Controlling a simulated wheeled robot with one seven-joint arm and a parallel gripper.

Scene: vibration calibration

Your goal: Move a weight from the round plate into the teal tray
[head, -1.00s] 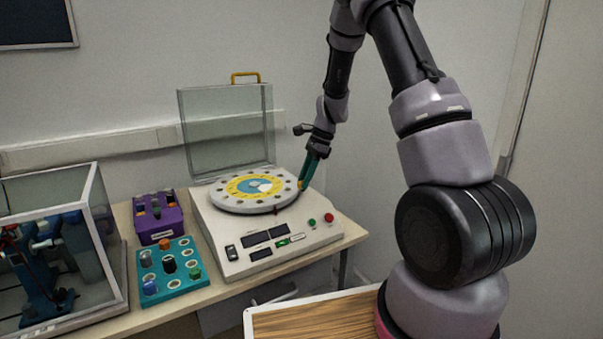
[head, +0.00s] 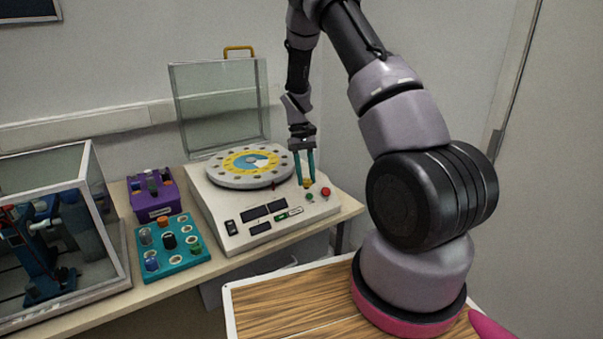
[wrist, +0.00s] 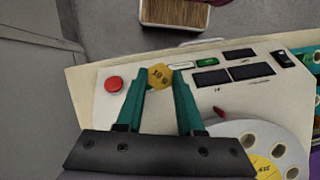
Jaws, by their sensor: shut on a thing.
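My gripper (head: 304,178) is shut on a yellow weight (wrist: 160,76), a hexagonal piece with dark lettering. In the head view the weight (head: 306,183) shows small between the teal fingertips, above the front right of the machine. The round plate (head: 222,180), white with a yellow ring and holes around its rim, lies left of my gripper, clear of it. In the wrist view part of the plate (wrist: 225,130) shows at lower right. The teal tray (head: 189,268) lies on the table left of the machine, with several weights in its holes and some holes empty.
A purple block (head: 152,203) with pegs stands behind the tray. A clear-walled case (head: 101,220) is at left. The machine's clear lid (head: 220,105) stands open behind the plate.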

